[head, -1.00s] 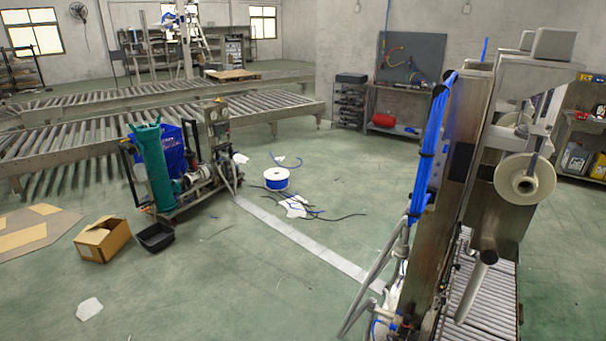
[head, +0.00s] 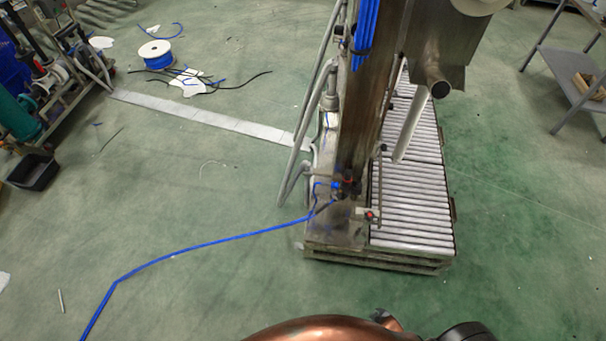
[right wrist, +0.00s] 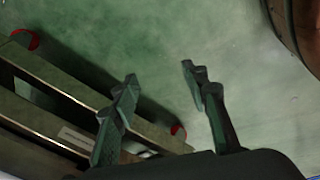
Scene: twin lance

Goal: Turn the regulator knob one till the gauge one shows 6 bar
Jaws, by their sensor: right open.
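No regulator knob or gauge can be made out in either view. In the head view a tall steel machine column (head: 362,110) stands with small blue, red and black fittings (head: 345,187) low on its side; they are too small to identify. My right gripper (right wrist: 158,72) shows in the right wrist view, its two dark fingers apart with only floor between them. It is open and empty. My left gripper is not in view.
A roller conveyor (head: 412,215) adjoins the column. A blue hose (head: 200,246) runs over the floor. A hose spool (head: 155,54) and black tray (head: 35,172) lie left. A grey shelf (head: 570,75) stands right. Steel beams (right wrist: 60,85) lie beside my right gripper.

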